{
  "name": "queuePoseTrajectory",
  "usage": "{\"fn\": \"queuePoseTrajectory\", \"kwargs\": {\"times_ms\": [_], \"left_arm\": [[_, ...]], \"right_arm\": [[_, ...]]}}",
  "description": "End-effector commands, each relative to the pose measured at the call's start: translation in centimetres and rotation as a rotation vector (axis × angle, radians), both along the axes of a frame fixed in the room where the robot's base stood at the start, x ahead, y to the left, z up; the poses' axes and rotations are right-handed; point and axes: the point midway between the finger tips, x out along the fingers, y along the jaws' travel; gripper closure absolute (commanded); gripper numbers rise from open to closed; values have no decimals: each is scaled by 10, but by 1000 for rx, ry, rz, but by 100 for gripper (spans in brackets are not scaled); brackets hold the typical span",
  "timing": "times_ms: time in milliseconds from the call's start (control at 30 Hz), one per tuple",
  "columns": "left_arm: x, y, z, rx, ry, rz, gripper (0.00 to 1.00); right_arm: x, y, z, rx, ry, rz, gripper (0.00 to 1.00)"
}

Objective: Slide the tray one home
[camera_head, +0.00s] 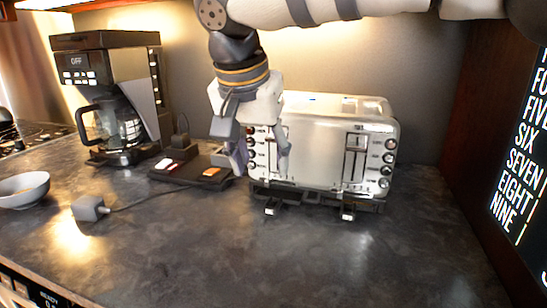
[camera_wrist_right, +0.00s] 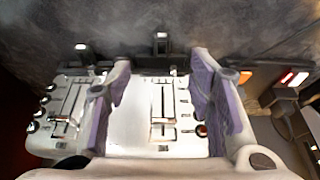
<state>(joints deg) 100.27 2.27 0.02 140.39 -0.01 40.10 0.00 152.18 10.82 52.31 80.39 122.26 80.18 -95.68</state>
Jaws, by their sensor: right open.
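A silver toaster (camera_head: 325,122) stands on the dark counter, with knobs and levers on its front. Two dark trays with pale-tipped tabs stick out at its base: the left tray (camera_head: 271,208) and the right tray (camera_head: 348,213). No label shows which one is tray one. In the right wrist view the left tray (camera_wrist_right: 161,43) lies beyond and between my fingertips, and the right tray (camera_wrist_right: 81,48) is off to the left. My right gripper (camera_head: 262,152) is open and empty in front of the toaster's left part. My left gripper is not in view.
A black pad (camera_head: 185,175) with small coloured items lies left of the toaster. A coffee maker (camera_head: 110,95), a bowl (camera_head: 24,187) and a grey plug with cord (camera_head: 90,208) are farther left. The counter front (camera_head: 260,260) is clear.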

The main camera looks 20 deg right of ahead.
Motion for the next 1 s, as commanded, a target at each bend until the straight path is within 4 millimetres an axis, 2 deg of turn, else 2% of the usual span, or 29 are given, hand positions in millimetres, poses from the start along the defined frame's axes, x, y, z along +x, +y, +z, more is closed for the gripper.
{"fn": "queuePoseTrajectory", "kwargs": {"times_ms": [367, 467, 1000], "left_arm": [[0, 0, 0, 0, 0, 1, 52], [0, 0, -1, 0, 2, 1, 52], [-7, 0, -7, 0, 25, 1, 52]], "right_arm": [[0, 1, -1, -1, -3, -3, 52], [2, 0, -7, 0, -2, -3, 52], [33, -21, -98, -1, -1, -1, 52]]}}
